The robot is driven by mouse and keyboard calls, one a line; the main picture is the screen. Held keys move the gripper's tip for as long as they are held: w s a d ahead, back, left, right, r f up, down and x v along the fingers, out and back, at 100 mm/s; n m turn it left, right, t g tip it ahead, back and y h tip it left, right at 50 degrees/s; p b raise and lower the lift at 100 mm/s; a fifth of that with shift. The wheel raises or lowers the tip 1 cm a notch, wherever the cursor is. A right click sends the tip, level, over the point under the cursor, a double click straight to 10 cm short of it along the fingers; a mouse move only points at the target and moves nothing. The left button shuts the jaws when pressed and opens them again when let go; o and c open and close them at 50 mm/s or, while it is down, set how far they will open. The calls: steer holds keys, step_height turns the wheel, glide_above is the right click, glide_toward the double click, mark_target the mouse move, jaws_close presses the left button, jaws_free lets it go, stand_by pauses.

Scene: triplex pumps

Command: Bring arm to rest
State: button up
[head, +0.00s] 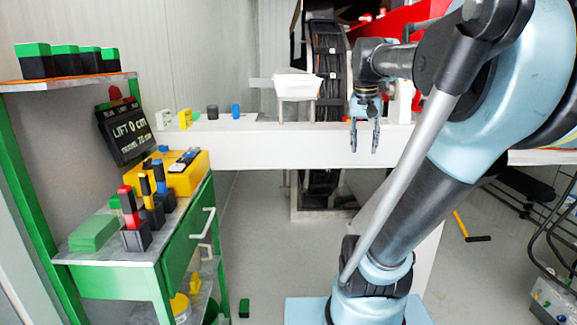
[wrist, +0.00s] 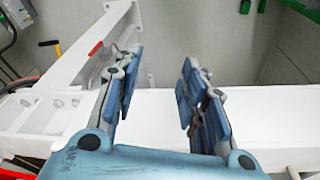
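My gripper (head: 364,136) hangs from my blue and black arm in the head view, pointing down in front of the white beam (head: 260,152). In the wrist view my gripper (wrist: 155,88) shows its two blue fingers well apart with nothing between them. The white beam (wrist: 270,115) runs across behind the fingers there. No object is held. The raised arm covers much of the right side of the head view.
A green cart (head: 185,255) with a yellow box (head: 185,180) and several tools stands at left. A shelf (head: 70,84) holds several green-topped boxes. Open floor (head: 255,230) lies between cart and arm.

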steer(key=s+a+f+n, duration=0.1)
steer(key=s+f, duration=0.4)
steer(key=f, duration=0.3)
steer(key=s+a+f+n, duration=0.1)
steer(key=s+a+f, duration=0.1)
steer(key=s+f, duration=0.3)
steer(key=s+a+f+n+y, duration=0.1)
steer(key=s+f, duration=0.3)
steer(key=f, duration=0.7)
steer(key=shift+s+a+f+n, duration=0.2)
steer(key=shift+s+f+n, duration=0.05)
steer(key=shift+s+n, duration=0.15)
steer(key=shift+w+f, duration=0.2)
steer(key=shift+w, duration=0.3)
steer(key=shift+d, duration=0.15)
